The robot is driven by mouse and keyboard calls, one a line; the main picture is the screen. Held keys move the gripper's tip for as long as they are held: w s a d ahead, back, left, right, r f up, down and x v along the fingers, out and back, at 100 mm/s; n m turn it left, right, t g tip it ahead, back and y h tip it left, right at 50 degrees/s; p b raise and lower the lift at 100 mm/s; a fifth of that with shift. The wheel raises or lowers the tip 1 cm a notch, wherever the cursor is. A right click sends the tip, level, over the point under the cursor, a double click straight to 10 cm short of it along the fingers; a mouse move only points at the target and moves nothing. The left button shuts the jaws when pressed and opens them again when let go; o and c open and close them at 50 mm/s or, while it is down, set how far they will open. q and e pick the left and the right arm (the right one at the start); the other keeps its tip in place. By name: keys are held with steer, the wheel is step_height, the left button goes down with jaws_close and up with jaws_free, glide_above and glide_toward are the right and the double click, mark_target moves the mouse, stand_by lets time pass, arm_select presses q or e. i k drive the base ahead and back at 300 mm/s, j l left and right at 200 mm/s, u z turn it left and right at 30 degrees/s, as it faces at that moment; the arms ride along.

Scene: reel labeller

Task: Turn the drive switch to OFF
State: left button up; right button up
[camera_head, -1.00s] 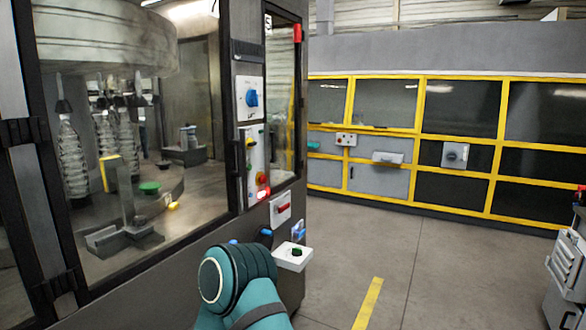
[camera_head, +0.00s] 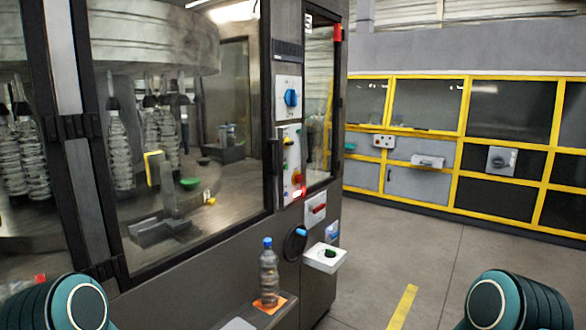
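Several switches are in view, but their labels are too small to tell which is the drive switch. A blue rotary knob (camera_head: 291,98) sits on a white plate high on the near machine's column. Below it is a button panel (camera_head: 291,165) with coloured buttons and a lit red one. A red-handled switch (camera_head: 316,209) on a white plate is lower down. A grey rotary switch (camera_head: 502,161) is on the far yellow-framed machine. Neither gripper shows; only rounded parts of my arms are at the bottom left and bottom right.
A bottle with a blue cap (camera_head: 269,275) stands on an orange pad on a low shelf of the near machine. The floor (camera_head: 400,245) between the machines is clear.

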mark_target(288, 142)
steer(key=i+l+u, duration=0.1)
steer(key=u, duration=0.4)
steer(key=i+l+u, duration=0.1)
steer(key=u, duration=0.35)
steer(key=l+u, duration=0.3)
steer(key=u, duration=0.2)
steer(key=i+l+u, duration=0.1)
steer(key=l+u, duration=0.15)
steer(key=l, duration=0.2)
steer(key=l+u, duration=0.25)
steer(key=l, duration=0.25)
steer(key=l+u, duration=0.1)
steer(key=l, duration=0.55)
steer(key=l+u, duration=0.15)
steer(key=l, duration=0.55)
steer(key=k+l+u, duration=0.1)
steer(key=l, duration=0.55)
